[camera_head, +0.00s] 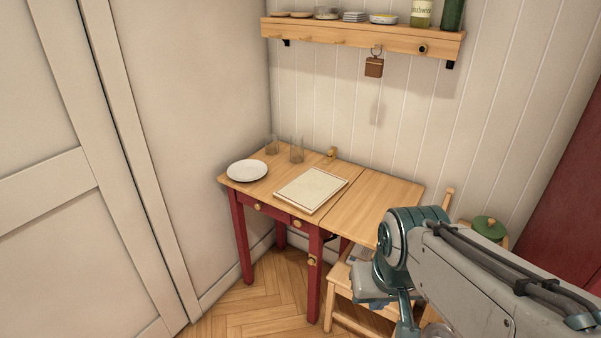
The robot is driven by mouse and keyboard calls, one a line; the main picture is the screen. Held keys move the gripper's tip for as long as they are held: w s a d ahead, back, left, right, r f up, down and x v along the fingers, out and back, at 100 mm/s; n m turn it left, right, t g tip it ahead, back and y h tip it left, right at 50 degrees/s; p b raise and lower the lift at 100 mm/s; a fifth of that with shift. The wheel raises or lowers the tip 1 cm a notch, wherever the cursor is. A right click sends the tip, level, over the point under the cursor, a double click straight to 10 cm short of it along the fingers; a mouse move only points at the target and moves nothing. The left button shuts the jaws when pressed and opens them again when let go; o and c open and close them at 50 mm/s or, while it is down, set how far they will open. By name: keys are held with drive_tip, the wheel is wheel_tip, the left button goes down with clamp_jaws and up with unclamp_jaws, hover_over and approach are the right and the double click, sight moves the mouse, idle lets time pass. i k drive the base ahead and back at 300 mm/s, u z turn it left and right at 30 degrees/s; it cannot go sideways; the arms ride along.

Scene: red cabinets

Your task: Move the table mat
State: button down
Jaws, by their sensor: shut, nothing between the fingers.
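The table mat (311,190) is a flat cream rectangle with a light brown border. It lies on the wooden top of the small red-legged table (372,212), at the front edge near the middle. My gripper (403,312) hangs at the end of my arm in the lower right, in front of the table's right side. It is shut and empty, apart from the mat and to the right of it. Its fingertips are hard to make out at this angle.
A white plate (247,170) lies left of the mat. Two clear glasses (297,150) (271,145) stand behind it. The tabletop's right part is clear. A wall shelf (350,33) hangs above.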

sight(310, 190)
drive_tip(key=z, duration=0.1)
drive_tip(key=k, duration=0.35)
drive_tip(key=u, duration=1.2)
drive_tip(key=i, duration=2.55)
drive_tip(key=z, duration=1.4)
drive_tip(key=i, duration=0.5)
drive_tip(key=z, duration=0.35)
